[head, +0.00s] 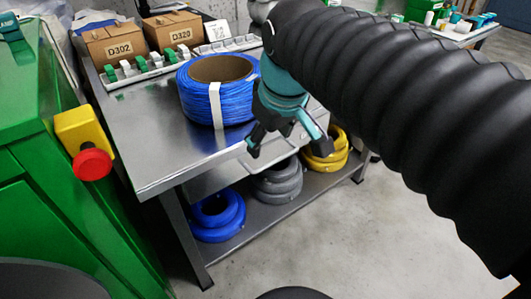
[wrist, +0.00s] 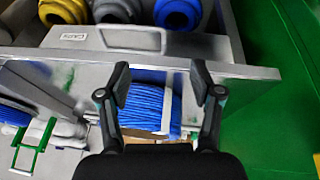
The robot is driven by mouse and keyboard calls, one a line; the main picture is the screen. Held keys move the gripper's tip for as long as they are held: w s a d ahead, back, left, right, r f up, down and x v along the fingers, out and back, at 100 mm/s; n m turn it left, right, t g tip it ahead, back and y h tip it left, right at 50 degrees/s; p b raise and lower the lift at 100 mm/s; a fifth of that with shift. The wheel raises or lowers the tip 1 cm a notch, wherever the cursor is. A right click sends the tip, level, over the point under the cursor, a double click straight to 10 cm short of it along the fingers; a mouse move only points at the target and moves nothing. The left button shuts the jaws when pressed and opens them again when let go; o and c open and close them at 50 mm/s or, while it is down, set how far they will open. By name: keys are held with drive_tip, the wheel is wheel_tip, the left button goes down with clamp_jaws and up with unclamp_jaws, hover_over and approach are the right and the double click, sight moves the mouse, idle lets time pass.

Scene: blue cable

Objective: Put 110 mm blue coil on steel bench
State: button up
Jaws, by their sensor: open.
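The blue coil (head: 217,100), wound with cable and bound with white straps, lies flat on the top of the steel bench (head: 155,135). It also shows in the wrist view (wrist: 150,105), beyond and between my fingers, partly cut off by the gripper body. My gripper (head: 288,146) is open and empty, to the right and front of the coil near the bench's front edge. Its two spread fingers show in the wrist view (wrist: 160,85). My gripper partly overlaps the coil's right side in the head view, and I see no grip on it.
Boxes D302 (head: 115,43) and D320 (head: 173,28) stand at the back behind a rail of green and white parts. Blue (head: 217,215), grey (head: 278,180) and yellow (head: 330,152) coils lie on the lower shelf. A green cabinet (head: 60,200) with a red button (head: 92,164) stands left.

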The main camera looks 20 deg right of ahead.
drive_tip(key=s+f+m+t, duration=0.1)
drive_tip(key=s+f+m, duration=0.3)
drive_tip(key=s+f, duration=0.2)
wheel_tip(320, 180, down, 3)
drive_tip(key=shift+s+d+r, duration=0.2)
drive_tip(key=shift+s+d, duration=0.1)
drive_tip(key=shift+d, duration=0.1)
